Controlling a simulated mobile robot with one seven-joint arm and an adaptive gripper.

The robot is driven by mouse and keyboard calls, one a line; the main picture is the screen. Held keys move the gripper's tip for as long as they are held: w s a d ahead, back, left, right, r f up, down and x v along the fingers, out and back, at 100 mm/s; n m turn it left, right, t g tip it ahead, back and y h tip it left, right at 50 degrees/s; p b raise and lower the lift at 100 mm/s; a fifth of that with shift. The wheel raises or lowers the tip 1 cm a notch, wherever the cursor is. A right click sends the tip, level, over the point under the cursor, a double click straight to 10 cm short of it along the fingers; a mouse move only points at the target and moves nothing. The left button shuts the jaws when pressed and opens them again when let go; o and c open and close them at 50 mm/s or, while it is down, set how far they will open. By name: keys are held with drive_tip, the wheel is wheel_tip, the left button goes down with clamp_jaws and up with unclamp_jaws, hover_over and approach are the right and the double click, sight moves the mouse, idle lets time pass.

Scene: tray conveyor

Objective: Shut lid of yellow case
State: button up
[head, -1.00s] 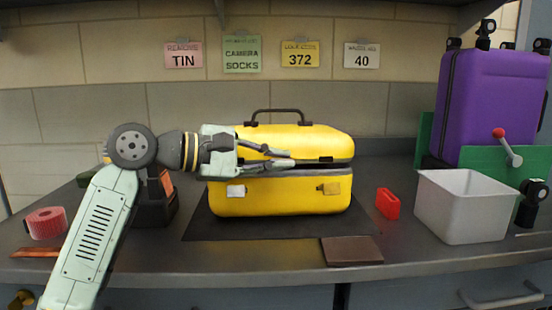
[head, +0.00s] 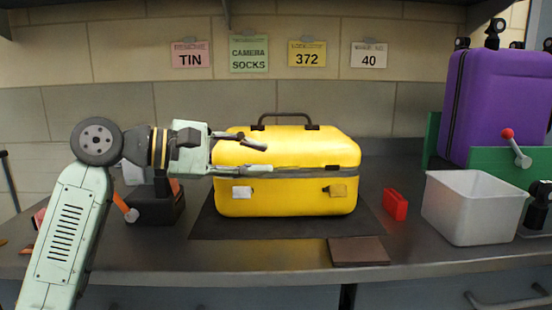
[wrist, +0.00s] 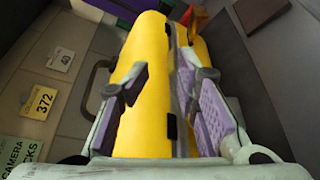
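The yellow case (head: 285,203) stands upright on a dark mat, with its handle (head: 285,119) at the top. Its lid (head: 315,150) is down or nearly so; only a thin dark seam shows, and I cannot tell whether it is fully seated. A pale latch (head: 242,192) and a yellow latch (head: 338,191) are on the front. My gripper (head: 262,159) is open and empty at the front left of the lid, its fingers one above the other. In the wrist view, my gripper (wrist: 163,78) has its purple-padded fingers spread over the yellow lid (wrist: 148,55); contact is unclear.
The dark mat (head: 225,226) lies under the case. A brown block (head: 358,251), a red item (head: 395,204) and a white bin (head: 470,215) are to the right. A purple case (head: 495,105) stands behind the bin. A dark holder (head: 155,207) is behind my arm.

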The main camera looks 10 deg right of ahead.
drive_tip(key=v, duration=0.6)
drive_tip(key=shift+a, duration=0.2)
drive_tip(key=shift+s, duration=0.1)
